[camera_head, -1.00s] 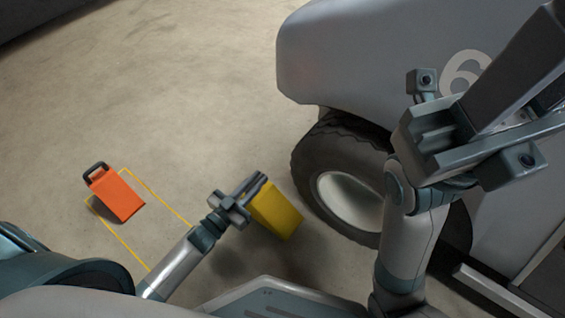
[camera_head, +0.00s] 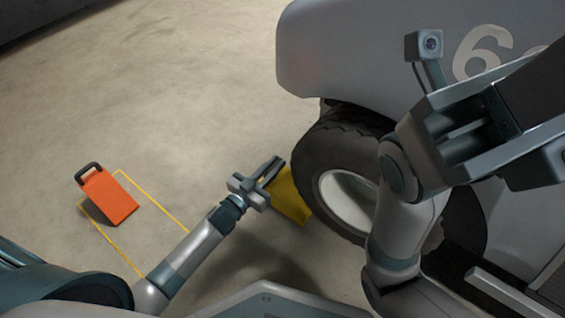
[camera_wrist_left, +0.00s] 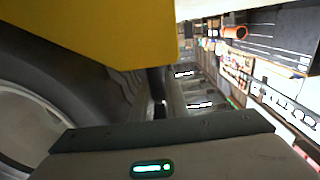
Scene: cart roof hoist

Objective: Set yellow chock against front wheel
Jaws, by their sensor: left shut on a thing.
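The yellow chock (camera_head: 292,204) is held by my left gripper (camera_head: 268,175), which is shut on it. It is beside the lower left of the cart's black front wheel (camera_head: 318,162). In the head view its right edge meets the tyre's outline; I cannot tell whether they touch or whether the chock rests on the floor. In the left wrist view the chock (camera_wrist_left: 100,30) fills the top, with the tyre (camera_wrist_left: 45,85) behind it on the left. My right gripper (camera_head: 515,120) is at the upper right, in front of the cart body; its jaw state is unclear.
An orange chock (camera_head: 108,198) with a black handle stands at the left, within a yellow floor outline (camera_head: 155,202). The grey cart body (camera_head: 350,50) rises above the wheel. The floor at upper left is clear.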

